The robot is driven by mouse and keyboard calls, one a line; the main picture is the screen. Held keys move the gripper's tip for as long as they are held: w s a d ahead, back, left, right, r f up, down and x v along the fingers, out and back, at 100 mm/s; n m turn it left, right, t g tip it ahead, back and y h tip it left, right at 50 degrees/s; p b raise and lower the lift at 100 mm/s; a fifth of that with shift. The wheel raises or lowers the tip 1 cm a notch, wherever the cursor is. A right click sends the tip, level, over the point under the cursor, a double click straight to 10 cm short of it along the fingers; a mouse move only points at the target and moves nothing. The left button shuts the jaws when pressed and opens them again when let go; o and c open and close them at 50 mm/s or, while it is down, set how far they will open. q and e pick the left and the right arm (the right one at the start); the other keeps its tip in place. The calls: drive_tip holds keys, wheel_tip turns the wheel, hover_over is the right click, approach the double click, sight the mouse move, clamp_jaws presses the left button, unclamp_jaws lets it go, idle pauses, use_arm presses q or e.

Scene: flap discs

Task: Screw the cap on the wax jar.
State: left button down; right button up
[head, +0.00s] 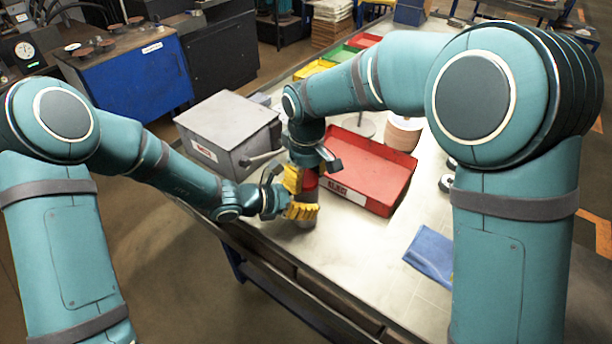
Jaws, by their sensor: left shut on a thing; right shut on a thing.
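The wax jar (306,223) stands upright near the front edge of the metal table; its grey lower part shows below the yellow fingers. My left gripper (303,197) reaches in from the left, its yellow fingers shut around the jar's sides. The red cap (310,181) is at the top of the jar, just under my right gripper (309,172). My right gripper points down from above and is shut on the cap. The fingers hide much of the jar and cap, so I cannot tell whether the cap is seated on the thread.
A red tray (385,150) lies just right of the jar, and a grey lidded box (228,125) with a handle stands to the left behind it. A blue cloth (431,255) lies at the right front. Yellow and green bins stand farther back. The tabletop in front of the red tray is clear.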

drive_tip(key=o, duration=1.2)
drive_tip(key=shift+o, duration=0.2)
drive_tip(key=shift+r, duration=2.3)
drive_tip(key=shift+o, duration=0.2)
drive_tip(key=n, duration=0.1)
drive_tip(key=r+n, duration=0.1)
drive_tip(key=n, duration=0.3)
drive_tip(key=shift+r, duration=0.25)
wheel_tip(320, 180, up, 2)
drive_tip(key=n, duration=0.5)
